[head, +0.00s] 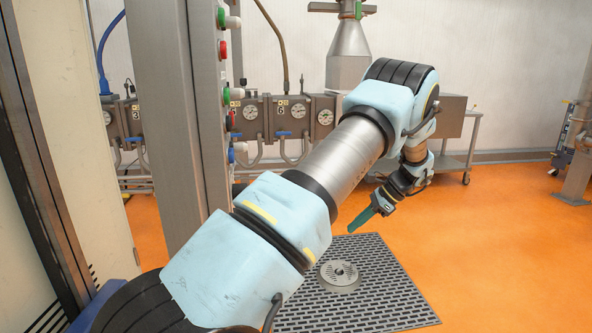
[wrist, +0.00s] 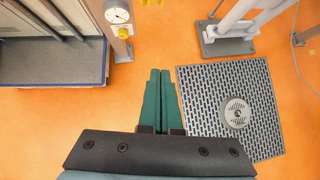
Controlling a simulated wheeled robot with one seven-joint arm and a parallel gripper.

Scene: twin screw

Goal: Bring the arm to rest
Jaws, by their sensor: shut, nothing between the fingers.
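My arm reaches out across the middle of the head view, with light blue covers and a bare metal link. My gripper (head: 363,220) hangs at its far end, with green fingers angled down and to the left. In the wrist view my gripper (wrist: 160,73) shows its two green fingers side by side and shut, with nothing between them. The fingers are in free air above the orange floor and touch nothing that I can see.
A perforated grey mat (head: 385,290) lies on the floor below, bearing a round metal disc (head: 339,275). A metal column with buttons (head: 173,100) stands close at left. Gauged machinery (head: 265,115) and a hopper (head: 348,50) stand behind.

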